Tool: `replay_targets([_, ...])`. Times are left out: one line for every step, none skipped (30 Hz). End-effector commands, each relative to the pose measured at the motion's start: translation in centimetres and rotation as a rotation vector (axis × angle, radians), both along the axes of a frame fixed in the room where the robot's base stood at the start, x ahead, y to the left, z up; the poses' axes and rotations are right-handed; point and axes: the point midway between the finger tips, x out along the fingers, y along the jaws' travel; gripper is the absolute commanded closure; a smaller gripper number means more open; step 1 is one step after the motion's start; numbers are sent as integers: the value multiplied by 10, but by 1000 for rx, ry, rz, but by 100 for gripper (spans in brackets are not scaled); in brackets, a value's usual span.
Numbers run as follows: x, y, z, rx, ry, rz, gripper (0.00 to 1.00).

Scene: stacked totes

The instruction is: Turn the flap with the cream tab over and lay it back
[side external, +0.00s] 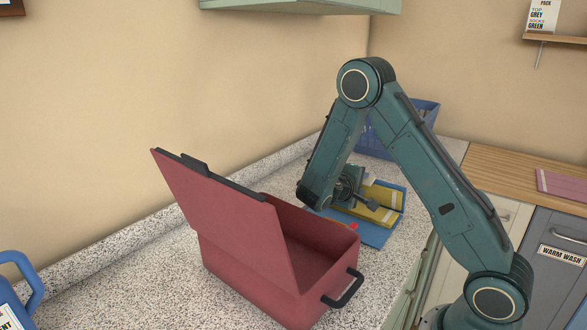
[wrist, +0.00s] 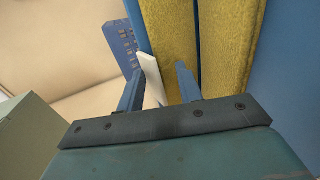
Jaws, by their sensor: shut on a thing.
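My gripper (wrist: 158,78) is shut on the flap at its cream tab (wrist: 152,80), a pale slip between the two blue fingers in the wrist view. A yellow panel (wrist: 172,35) rises just behind the tab, and a second yellow panel (wrist: 230,45) stands to its right, with blue beyond. In the side view my gripper (side external: 372,203) points at yellow panels (side external: 385,194) with pale strips, lying among blue panels (side external: 376,236) behind the red tote. The fingers partly cover the held edge, and I cannot tell the flap's exact tilt.
A red tote (side external: 238,262) with its lid (side external: 222,208) standing up is in front of the work. A blue crate (side external: 423,112) stands against the back wall. A blue jug (side external: 22,275) is at far left. Bare speckled counter (side external: 130,270) lies left of the tote.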

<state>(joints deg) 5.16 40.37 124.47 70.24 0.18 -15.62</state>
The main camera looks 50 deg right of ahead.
Motion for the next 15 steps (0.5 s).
replay_targets([-4,1,-11,27,18,-6,83])
replay_targets([-4,2,-11,27,18,-6,83])
replay_targets([-4,3,-10,27,18,-6,83])
replay_targets([-4,3,-10,27,18,-5,84])
replay_targets([-4,4,-10,27,19,-5,85])
replay_targets([-4,6,-9,27,19,-5,85])
replay_targets([-4,8,-8,26,18,-4,85])
replay_targets([-4,9,-8,26,18,-4,85])
replay_targets([-3,12,-7,26,19,-3,85])
replay_targets([-3,14,-6,25,19,-3,85])
replay_targets([-3,17,-5,25,19,-3,85])
replay_targets([-3,21,-3,24,19,-2,85])
replay_targets([-3,24,-2,23,18,-1,85])
replay_targets([-3,28,0,23,17,0,85])
replay_targets([-2,33,2,21,15,1,85])
